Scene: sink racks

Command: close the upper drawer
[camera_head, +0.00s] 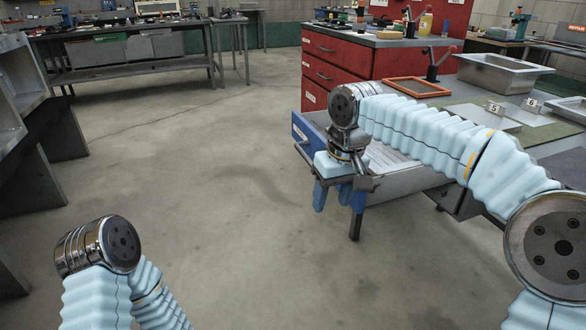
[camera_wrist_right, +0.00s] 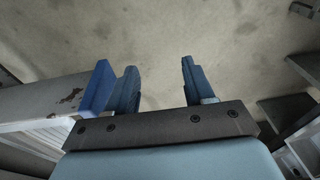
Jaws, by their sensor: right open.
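The drawer, with a blue front (camera_head: 304,130) and a grey side wall (camera_head: 408,184), stands pulled out from under the workbench on the right. Its far part is hidden behind my right arm. My right gripper (camera_head: 338,196) points down at the drawer's front end, with its blue fingers spread and nothing between them. In the right wrist view the gripper (camera_wrist_right: 158,82) shows the floor between its fingers. The blue drawer front (camera_wrist_right: 97,87) is right beside the left finger there; I cannot tell whether they touch. My left gripper is out of frame; only my left arm shows.
A red cabinet (camera_head: 345,58) with shut drawers stands behind the open drawer. The bench top holds a wooden frame (camera_head: 416,87), a metal basin (camera_head: 500,70) and numbered signs. Dark shelving (camera_head: 45,130) is at left, a long bench (camera_head: 125,45) at the back. The middle floor is clear.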

